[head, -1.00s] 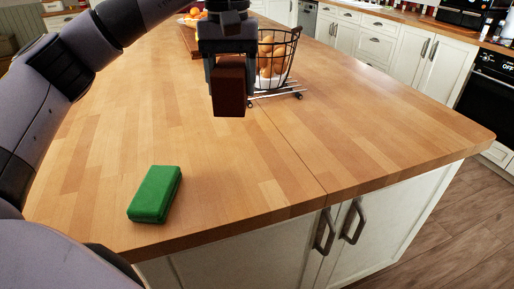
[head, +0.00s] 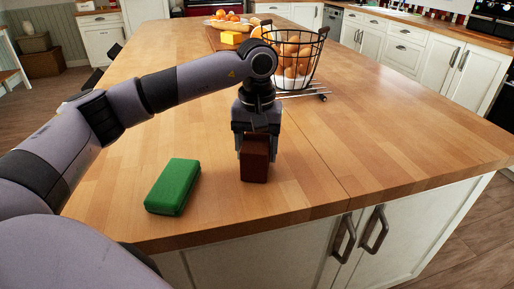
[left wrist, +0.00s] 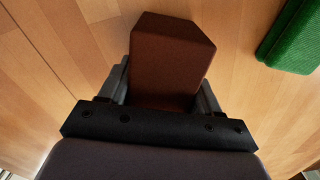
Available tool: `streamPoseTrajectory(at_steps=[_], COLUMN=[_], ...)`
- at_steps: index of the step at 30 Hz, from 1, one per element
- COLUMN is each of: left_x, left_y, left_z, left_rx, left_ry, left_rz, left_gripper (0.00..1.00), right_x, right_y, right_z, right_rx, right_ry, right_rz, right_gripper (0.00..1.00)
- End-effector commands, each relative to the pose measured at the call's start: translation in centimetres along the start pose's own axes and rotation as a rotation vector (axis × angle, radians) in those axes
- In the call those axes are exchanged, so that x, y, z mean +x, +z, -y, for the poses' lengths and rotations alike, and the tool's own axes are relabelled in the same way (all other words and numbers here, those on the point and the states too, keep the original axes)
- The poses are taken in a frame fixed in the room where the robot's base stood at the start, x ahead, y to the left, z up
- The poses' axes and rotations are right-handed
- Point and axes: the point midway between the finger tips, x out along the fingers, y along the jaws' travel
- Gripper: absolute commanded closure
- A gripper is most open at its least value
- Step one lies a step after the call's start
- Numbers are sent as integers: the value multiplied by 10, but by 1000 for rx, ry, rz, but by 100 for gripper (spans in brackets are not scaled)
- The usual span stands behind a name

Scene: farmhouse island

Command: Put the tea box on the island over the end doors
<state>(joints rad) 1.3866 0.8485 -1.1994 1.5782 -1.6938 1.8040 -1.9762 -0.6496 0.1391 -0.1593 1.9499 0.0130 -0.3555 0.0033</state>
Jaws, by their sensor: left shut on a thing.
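The tea box (head: 255,160), a dark brown upright block, is between the fingers of my left gripper (head: 254,146). The gripper is shut on it and points down over the near end of the wooden island (head: 300,190). The box also shows in the left wrist view (left wrist: 170,62), with a finger on each side. Its base is low over the wood; I cannot tell if it touches. The end doors (head: 376,248), white with dark handles, are below the island's near edge, to the right of the box. My right gripper is not in view.
A green box (head: 173,186) lies to the left of the tea box, apart from it. A yellow block (head: 231,38) and a fruit board are farther back. The right of the island top is clear.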

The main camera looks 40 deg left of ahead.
Motion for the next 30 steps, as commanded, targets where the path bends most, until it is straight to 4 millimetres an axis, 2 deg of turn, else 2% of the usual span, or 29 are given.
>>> streamPoseTrajectory(at_steps=[10,11,13,23,26,30], left_x=[4,4,4,1,-6,-31], left_y=[0,0,0,0,0,0], left_z=[0,0,0,0,-1,-2], left_rx=[1,1,1,1,1,2], left_ry=[2,1,1,1,3,5], left_rz=[-1,-1,-1,-1,-3,-4], left_gripper=[72,34,12,12,12,12], right_x=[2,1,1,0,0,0], right_y=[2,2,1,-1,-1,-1], right_z=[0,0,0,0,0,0], right_rx=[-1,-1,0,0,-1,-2], right_ry=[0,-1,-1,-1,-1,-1], right_rz=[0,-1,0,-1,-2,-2], right_gripper=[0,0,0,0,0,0])
